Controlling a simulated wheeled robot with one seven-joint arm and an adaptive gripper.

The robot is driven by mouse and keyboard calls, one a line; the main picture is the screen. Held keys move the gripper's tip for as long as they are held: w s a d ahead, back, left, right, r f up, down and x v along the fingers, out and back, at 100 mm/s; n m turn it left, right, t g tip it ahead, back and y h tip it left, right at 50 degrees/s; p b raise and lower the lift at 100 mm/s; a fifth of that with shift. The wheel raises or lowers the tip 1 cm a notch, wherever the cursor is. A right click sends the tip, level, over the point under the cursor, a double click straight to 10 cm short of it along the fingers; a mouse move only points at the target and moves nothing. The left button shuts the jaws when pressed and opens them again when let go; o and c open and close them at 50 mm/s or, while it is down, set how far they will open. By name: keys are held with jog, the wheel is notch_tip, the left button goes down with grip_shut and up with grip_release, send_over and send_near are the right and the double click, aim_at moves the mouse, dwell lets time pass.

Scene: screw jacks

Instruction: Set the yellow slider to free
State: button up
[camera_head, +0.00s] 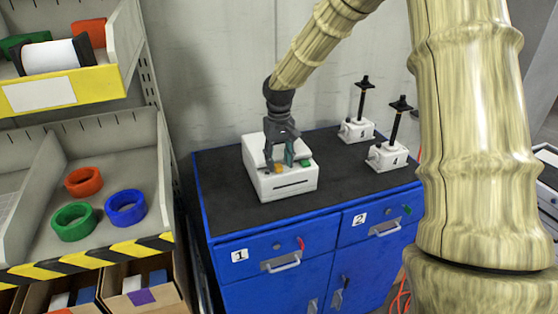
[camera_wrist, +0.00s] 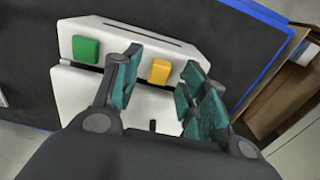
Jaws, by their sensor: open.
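The yellow slider (camera_head: 278,168) is a small block on the white box (camera_head: 288,187), which stands on the black top of the blue cabinet. In the wrist view the yellow slider (camera_wrist: 159,71) sits between my open fingers, slightly beyond their tips, with no visible contact. My gripper (camera_head: 279,158) points down over the box; its teal finger pads show in the wrist view (camera_wrist: 160,72). A green block (camera_head: 305,163) sits on the same box, and shows left of my fingers in the wrist view (camera_wrist: 86,49). No setting label is readable.
Two screw jacks marked 3 (camera_head: 357,130) and 4 (camera_head: 388,155) stand to the right on the cabinet top (camera_head: 225,180). A shelf rack (camera_head: 135,140) with coloured rings is at left. The cabinet top in front of the jacks is clear.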

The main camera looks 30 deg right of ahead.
jog(key=shift+f, duration=0.95)
jog(key=shift+c, duration=0.2)
